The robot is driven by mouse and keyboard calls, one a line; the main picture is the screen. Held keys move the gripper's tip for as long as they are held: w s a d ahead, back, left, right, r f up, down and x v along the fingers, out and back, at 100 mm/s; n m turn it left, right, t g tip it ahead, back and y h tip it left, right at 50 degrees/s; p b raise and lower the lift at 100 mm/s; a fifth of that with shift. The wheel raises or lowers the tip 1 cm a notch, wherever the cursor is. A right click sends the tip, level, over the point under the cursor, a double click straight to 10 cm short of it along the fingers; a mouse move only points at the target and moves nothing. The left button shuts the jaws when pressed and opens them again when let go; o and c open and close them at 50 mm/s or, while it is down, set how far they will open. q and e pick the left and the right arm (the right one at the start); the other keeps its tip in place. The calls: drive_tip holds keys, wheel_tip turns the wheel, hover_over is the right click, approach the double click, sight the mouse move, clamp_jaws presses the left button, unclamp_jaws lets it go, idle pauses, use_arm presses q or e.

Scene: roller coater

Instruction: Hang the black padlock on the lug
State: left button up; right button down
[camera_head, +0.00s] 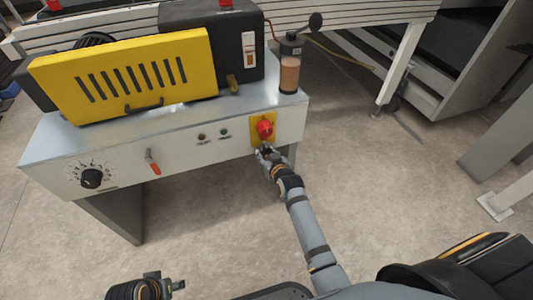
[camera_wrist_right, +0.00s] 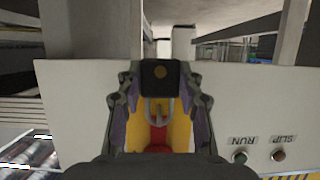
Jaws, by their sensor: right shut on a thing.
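The black padlock (camera_wrist_right: 160,73) shows in the right wrist view between the two fingers of my right gripper (camera_wrist_right: 160,100). A round brass spot is on its body, and its grey shackle (camera_wrist_right: 148,110) reaches down the picture, in front of a yellow plate (camera_wrist_right: 180,125). My right gripper (camera_head: 265,151) is shut on the padlock, just below the red rotary switch (camera_head: 265,128) in the head view. The lug cannot be made out; my gripper hides the lower plate. Whether the shackle touches anything cannot be told. My left gripper (camera_head: 172,285) is low in the head view, away from the machine.
The white front panel (camera_head: 200,148) carries a black dial (camera_head: 92,178), an orange-handled lever (camera_head: 152,162) and two small buttons. A yellow guard (camera_head: 125,75), a brown-filled bottle (camera_head: 289,70) and a small brass-coloured thing (camera_head: 232,83) are above it. The floor in front is clear.

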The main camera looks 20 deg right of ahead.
drive_tip(key=shift+w, duration=0.1)
drive_tip(key=c, duration=1.1)
unclamp_jaws()
drive_tip(key=o, duration=0.3)
drive_tip(key=shift+w+f, duration=0.25)
drive_tip(key=shift+f, duration=0.05)
drive_tip(key=shift+s, duration=0.1)
drive_tip(key=v, duration=0.7)
drive_tip(key=shift+s+r, duration=0.15)
drive_tip(key=shift+s, duration=0.05)
